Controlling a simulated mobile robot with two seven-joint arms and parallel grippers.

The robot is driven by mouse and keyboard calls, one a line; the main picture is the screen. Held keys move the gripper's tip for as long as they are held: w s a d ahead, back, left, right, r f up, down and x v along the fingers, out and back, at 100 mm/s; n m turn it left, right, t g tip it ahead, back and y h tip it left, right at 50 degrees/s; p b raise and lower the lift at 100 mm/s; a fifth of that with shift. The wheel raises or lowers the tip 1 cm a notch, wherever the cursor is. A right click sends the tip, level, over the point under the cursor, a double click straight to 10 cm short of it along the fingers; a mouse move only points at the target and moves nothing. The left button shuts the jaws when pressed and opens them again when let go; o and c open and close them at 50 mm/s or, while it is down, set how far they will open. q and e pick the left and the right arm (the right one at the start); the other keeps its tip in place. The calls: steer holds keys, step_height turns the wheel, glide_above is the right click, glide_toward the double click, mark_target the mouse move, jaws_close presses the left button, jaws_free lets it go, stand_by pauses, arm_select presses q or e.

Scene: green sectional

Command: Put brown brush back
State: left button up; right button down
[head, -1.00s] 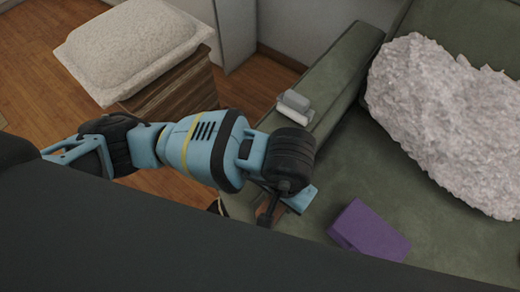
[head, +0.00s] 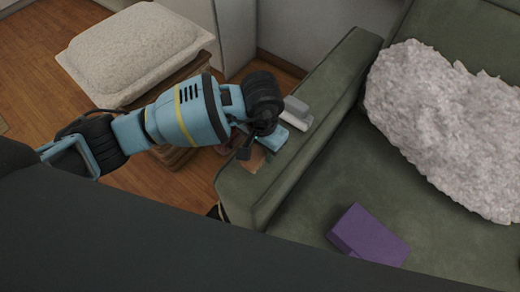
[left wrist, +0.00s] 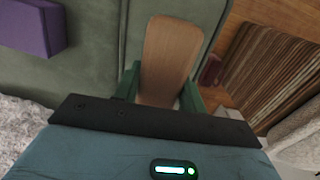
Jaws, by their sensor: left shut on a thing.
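The brown brush (left wrist: 170,55) shows in the left wrist view as a flat wooden paddle between the green fingers of my left gripper (left wrist: 161,90). The gripper is shut on it. In the head view my left gripper (head: 262,144) is over the sofa's green armrest (head: 300,145), and a small part of the brush (head: 254,159) shows below it. I cannot tell whether the brush touches the armrest. My right gripper is not in view.
A grey and white object (head: 296,113) lies on the armrest close beside my left gripper. A purple box (head: 367,236) and a fluffy grey throw (head: 440,120) lie on the seat. A wooden stool with a pale cushion (head: 135,50) stands left of the armrest.

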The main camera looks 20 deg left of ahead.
mark_target(260, 152)
arm_select(q)
steer(key=shift+w+a, duration=0.35)
steer(key=shift+w, duration=0.2)
steer(key=shift+s+f, duration=0.1)
steer(key=shift+f, duration=1.65)
steer(key=shift+f, duration=0.2)
steer(key=o, duration=0.9)
steer(key=shift+o, duration=0.2)
